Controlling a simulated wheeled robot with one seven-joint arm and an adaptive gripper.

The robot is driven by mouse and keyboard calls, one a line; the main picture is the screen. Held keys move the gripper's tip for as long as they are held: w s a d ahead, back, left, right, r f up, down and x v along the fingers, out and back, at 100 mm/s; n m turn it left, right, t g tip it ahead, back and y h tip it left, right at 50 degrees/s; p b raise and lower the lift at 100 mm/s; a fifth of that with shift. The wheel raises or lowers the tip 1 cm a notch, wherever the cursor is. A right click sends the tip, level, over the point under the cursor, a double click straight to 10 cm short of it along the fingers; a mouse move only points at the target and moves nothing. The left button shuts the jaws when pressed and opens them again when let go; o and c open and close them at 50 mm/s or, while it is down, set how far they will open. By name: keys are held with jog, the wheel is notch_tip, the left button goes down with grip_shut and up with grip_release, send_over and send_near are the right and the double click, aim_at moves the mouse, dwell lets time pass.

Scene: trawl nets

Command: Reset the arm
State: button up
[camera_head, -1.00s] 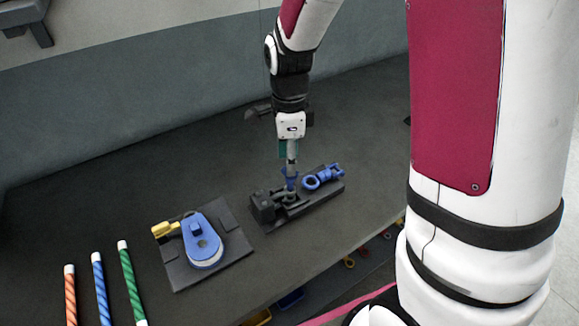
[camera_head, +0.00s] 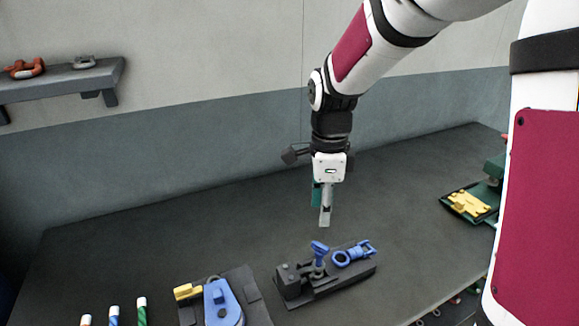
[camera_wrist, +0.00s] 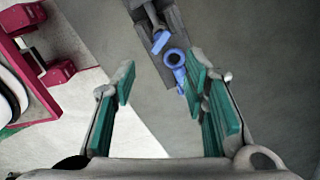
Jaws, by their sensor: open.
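My gripper (camera_head: 322,207) hangs pointing down above the dark workbench (camera_head: 180,240), clear of everything on it. In the wrist view its two green-padded fingers (camera_wrist: 165,100) are wide apart with nothing between them. Below it in the head view is a black fixture (camera_head: 318,287) with an upright blue-handled piece (camera_head: 319,248) and a blue ring-ended shackle-like part (camera_head: 354,253) lying on it. The same fixture shows in the wrist view (camera_wrist: 178,22), past the fingertips, with the blue ring part (camera_wrist: 174,57).
A dark plate (camera_head: 255,300) with a blue block (camera_head: 221,303) and a yellow piece (camera_head: 187,292) lies left of the fixture. Several striped rods (camera_head: 141,312) stand at lower left. A green tray (camera_head: 470,203) with yellow parts is at right. A shelf (camera_head: 70,80) hangs on the wall.

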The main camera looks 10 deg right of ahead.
jog(key=s+r+n+t, duration=0.2)
jog(key=s+r+n, duration=0.4)
jog(key=s+n, duration=0.3)
jog(key=s+r+n+t, duration=0.3)
jog(key=s+r+n, duration=0.3)
jog(key=s+n, duration=0.3)
jog(key=n, duration=0.2)
jog(key=shift+s+d+n, duration=0.3)
jog(key=shift+n, duration=0.1)
